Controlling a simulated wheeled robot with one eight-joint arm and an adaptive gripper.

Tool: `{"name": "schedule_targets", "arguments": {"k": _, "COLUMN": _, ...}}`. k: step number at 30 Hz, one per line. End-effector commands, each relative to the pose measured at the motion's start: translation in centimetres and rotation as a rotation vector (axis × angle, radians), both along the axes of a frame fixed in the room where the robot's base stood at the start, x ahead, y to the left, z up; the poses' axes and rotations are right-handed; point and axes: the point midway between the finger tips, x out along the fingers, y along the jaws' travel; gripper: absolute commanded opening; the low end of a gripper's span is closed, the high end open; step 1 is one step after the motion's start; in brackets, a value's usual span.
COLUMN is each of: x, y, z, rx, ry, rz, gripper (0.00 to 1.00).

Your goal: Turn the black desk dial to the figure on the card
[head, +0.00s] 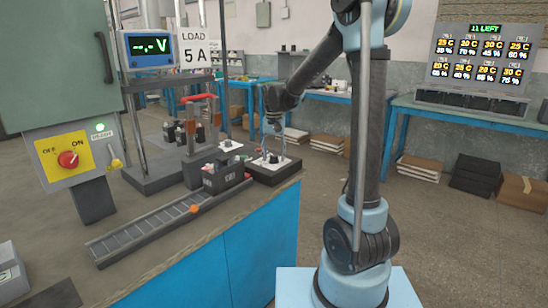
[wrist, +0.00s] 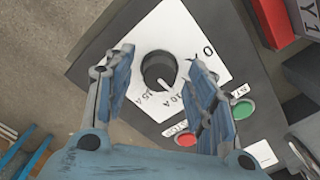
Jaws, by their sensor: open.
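The black dial (wrist: 157,68) is a round knob on a white plate (wrist: 205,57) with printed current figures, on a dark box (head: 272,174) at the bench corner. Its white pointer mark faces the lower right in the wrist view, near the lower figures; the exact setting is hard to read. The card (head: 195,48) reads "LOAD 5 A". My gripper (wrist: 162,58) is open above the box, its fingers on either side of the dial, apparently not touching it. In the head view my gripper (head: 273,128) hangs over the box.
A green button (wrist: 243,107) and a red button (wrist: 186,139) lie beside the right finger. A battery rack (head: 220,178) and a roller track (head: 160,224) stand left of the box. A voltmeter (head: 149,48) shows dashes.

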Motion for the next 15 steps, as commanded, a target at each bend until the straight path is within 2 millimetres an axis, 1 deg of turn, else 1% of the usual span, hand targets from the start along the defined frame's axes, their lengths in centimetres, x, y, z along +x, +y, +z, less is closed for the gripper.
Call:
{"name": "schedule_targets", "arguments": {"k": 4, "x": -0.03, "y": -0.03, "z": -0.69, "rx": 0.000, "ry": 0.000, "rz": 0.000, "gripper": 0.51}}
{"name": "schedule_targets", "arguments": {"k": 12, "x": -0.03, "y": -0.03, "z": -0.78, "rx": 0.000, "ry": 0.000, "rz": 0.000, "gripper": 0.51}}
{"name": "schedule_targets", "arguments": {"k": 13, "x": -0.03, "y": -0.03, "z": -0.78, "rx": 0.000, "ry": 0.000, "rz": 0.000, "gripper": 0.49}}
{"name": "schedule_targets", "arguments": {"k": 14, "x": -0.03, "y": -0.03, "z": -0.77, "rx": 0.000, "ry": 0.000, "rz": 0.000, "gripper": 0.42}}
{"name": "schedule_targets", "arguments": {"k": 15, "x": -0.03, "y": -0.03, "z": -0.77, "rx": 0.000, "ry": 0.000, "rz": 0.000, "gripper": 0.33}}
